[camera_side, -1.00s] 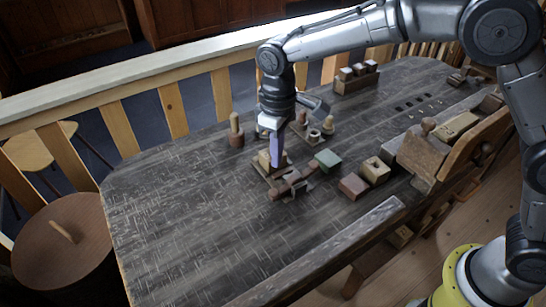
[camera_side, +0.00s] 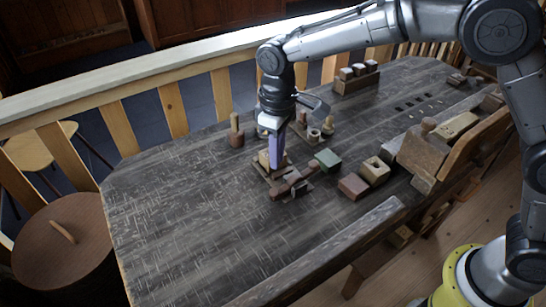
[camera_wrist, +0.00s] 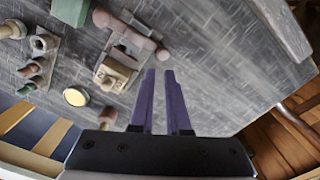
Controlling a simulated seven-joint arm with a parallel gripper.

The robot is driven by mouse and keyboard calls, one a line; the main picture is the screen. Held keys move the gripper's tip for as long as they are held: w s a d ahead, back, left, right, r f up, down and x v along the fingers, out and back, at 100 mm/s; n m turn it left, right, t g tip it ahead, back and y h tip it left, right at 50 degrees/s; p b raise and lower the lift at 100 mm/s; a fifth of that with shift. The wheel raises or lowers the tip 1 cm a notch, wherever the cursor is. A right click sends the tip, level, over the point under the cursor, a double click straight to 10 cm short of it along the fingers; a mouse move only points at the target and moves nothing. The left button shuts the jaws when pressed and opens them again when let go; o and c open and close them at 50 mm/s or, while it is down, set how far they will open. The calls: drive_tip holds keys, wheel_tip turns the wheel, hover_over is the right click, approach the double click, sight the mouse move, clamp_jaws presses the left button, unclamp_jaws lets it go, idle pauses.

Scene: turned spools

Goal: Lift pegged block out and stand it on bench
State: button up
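A pale wooden block (camera_wrist: 117,69), which looks like the pegged block, sits in a square board with a raised surround (camera_wrist: 102,78) on the bench. In the side view the block (camera_side: 264,158) is partly hidden behind my gripper (camera_side: 276,167). In the wrist view my gripper (camera_wrist: 160,72) has its two purple fingers apart with a narrow gap and nothing between them. The fingers are to the right of the block and appear clear of it. Whether a peg runs through the block cannot be made out.
A green block (camera_side: 328,159), brown block (camera_side: 353,186) and holed pale block (camera_side: 375,171) stand to the right. A pegged spool (camera_side: 236,133) stands behind. The bench's left part (camera_side: 180,210) is clear.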

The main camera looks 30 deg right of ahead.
drive_tip(key=o, duration=1.2)
drive_tip(key=shift+o, duration=0.2)
